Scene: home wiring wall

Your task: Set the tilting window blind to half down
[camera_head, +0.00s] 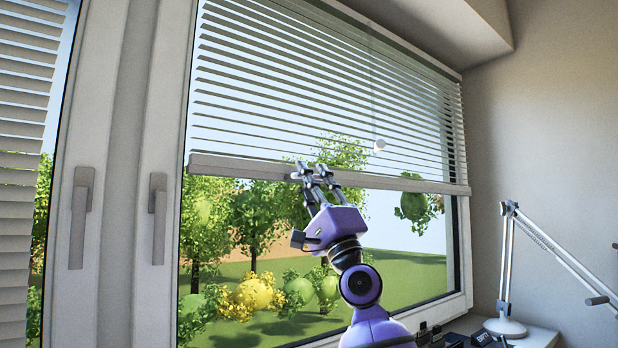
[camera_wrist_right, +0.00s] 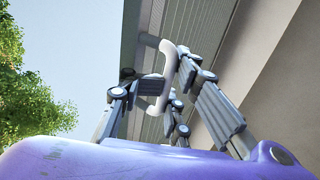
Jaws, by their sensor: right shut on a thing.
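The tilting window blind (camera_head: 330,90) hangs over the upper part of the right window, its slats open with sky between them. Its pale bottom rail (camera_head: 240,169) crosses around mid-window, with trees and lawn visible below. My right gripper (camera_head: 312,170) is at the rail, left of its middle. In the right wrist view, the right gripper (camera_wrist_right: 160,88) has its fingers around a pale curved handle (camera_wrist_right: 170,52) on the rail and is shut on it. The slats (camera_wrist_right: 193,30) show behind the handle. My left gripper is out of view.
Two window handles (camera_head: 80,215) (camera_head: 157,215) are on the frames at left, beside another blind (camera_head: 20,130). A white desk lamp (camera_head: 507,265) stands at lower right near dark items (camera_head: 470,338). The space before the lower glass left of my arm is clear.

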